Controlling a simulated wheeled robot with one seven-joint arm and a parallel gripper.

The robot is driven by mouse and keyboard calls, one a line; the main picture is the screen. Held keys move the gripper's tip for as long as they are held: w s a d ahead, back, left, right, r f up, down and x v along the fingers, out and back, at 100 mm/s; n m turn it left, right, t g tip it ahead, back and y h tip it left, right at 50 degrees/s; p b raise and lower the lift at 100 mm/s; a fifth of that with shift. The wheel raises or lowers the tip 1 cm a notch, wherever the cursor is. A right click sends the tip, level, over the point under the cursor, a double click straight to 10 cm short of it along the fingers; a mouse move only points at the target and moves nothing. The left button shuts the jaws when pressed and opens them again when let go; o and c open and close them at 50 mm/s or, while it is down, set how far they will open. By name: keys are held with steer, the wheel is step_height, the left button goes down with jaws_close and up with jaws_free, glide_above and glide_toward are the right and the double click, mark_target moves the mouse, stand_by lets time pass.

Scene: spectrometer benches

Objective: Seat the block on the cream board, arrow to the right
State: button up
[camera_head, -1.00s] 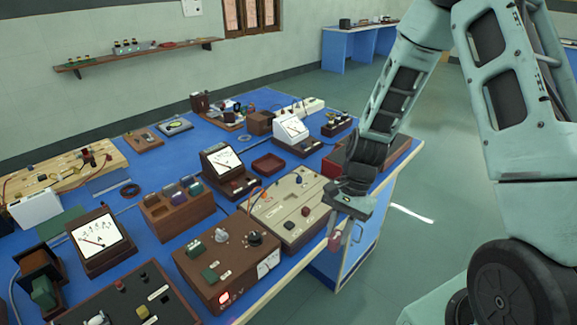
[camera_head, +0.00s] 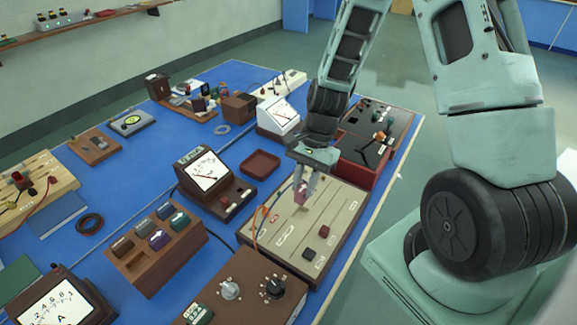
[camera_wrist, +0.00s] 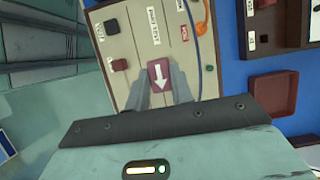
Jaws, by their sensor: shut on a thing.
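My gripper (camera_head: 304,186) is shut on a small mauve-pink block (camera_head: 299,195) and holds it over the cream board (camera_head: 345,205). In the wrist view the block (camera_wrist: 158,73) sits between my fingertips (camera_wrist: 165,85), and its white arrow points to the bottom of that picture. The cream board (camera_wrist: 137,45) lies behind it, with printed labels and symbols. A dark red knob (camera_head: 323,231) and a black knob (camera_head: 309,254) stand on the board. Whether the block touches the board cannot be told; my fingers hide part of the board.
An orange wire (camera_head: 256,225) runs along the board's left side. A brown rack (camera_head: 150,262) of coloured blocks, a meter (camera_head: 205,172) and a dark red tray (camera_head: 260,163) stand to the left. A brown knob box (camera_head: 245,285) is in front, a red-sided box (camera_head: 372,140) behind.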

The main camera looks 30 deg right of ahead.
steer(key=shift+w+f, duration=0.1)
steer(key=shift+w, duration=0.15)
steer(key=shift+f+b, duration=3)
steer(key=shift+f, duration=0.45)
steer(key=o, duration=1)
steer(key=shift+o, duration=0.2)
steer(key=v, duration=1.7)
steer(key=shift+r, duration=0.2)
steer(key=shift+s, duration=0.1)
